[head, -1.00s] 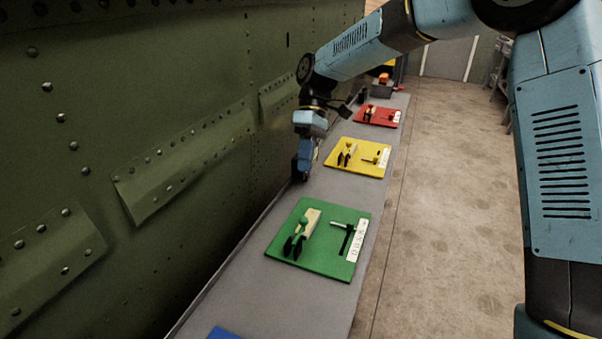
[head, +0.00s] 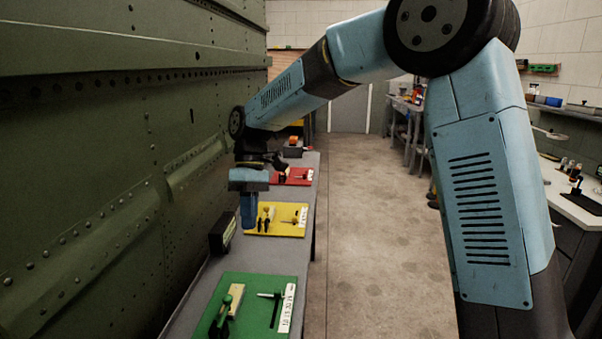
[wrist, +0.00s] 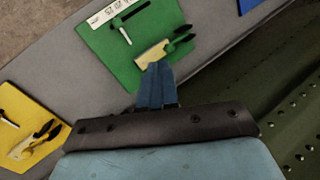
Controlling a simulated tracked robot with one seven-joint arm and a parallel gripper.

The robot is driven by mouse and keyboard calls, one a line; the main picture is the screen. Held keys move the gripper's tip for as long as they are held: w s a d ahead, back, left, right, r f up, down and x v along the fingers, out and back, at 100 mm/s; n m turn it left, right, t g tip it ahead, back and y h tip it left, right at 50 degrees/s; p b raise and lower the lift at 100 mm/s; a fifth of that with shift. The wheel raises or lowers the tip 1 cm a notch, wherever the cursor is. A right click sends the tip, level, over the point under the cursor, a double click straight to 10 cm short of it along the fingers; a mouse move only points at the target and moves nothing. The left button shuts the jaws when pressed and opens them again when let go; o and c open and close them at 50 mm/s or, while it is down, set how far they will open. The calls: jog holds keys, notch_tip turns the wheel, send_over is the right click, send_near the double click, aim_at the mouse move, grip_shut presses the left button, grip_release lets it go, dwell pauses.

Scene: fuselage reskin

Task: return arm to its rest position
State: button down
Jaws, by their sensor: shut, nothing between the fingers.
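My gripper (head: 248,222) points down above the grey bench, beside the left edge of the yellow board, in the head view. Its blue fingers are together with nothing between them. They also show in the wrist view (wrist: 157,88), where they overlap the near edge of the green board (wrist: 110,48) in the picture. My arm (head: 282,90) reaches out from the upper right and bends down at the wrist. I cannot tell the exact height of the fingertips over the bench.
The grey bench (head: 222,255) carries a green board (head: 255,290), a yellow board (head: 290,228) and a red board (head: 300,181) with tools. A small dark box (head: 222,232) stands near the gripper. The riveted green fuselage wall (head: 90,160) borders the left. Floor (head: 370,230) is clear.

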jog(key=s+d+r+m+t, duration=0.3)
jog(key=d+r+m, duration=0.1)
jog(key=d, duration=0.7)
jog(key=s+d+r+m+t, duration=0.2)
jog(key=d+r+m+t, duration=0.15)
jog(key=d, duration=0.65)
jog(key=s+d+m+t, duration=0.4)
jog(key=s+d+m, duration=0.2)
jog(key=s+d, duration=0.6)
jog(key=shift+s+d+r, duration=0.2)
jog(key=shift+s+d, duration=0.15)
jog(key=shift+d, duration=1.35)
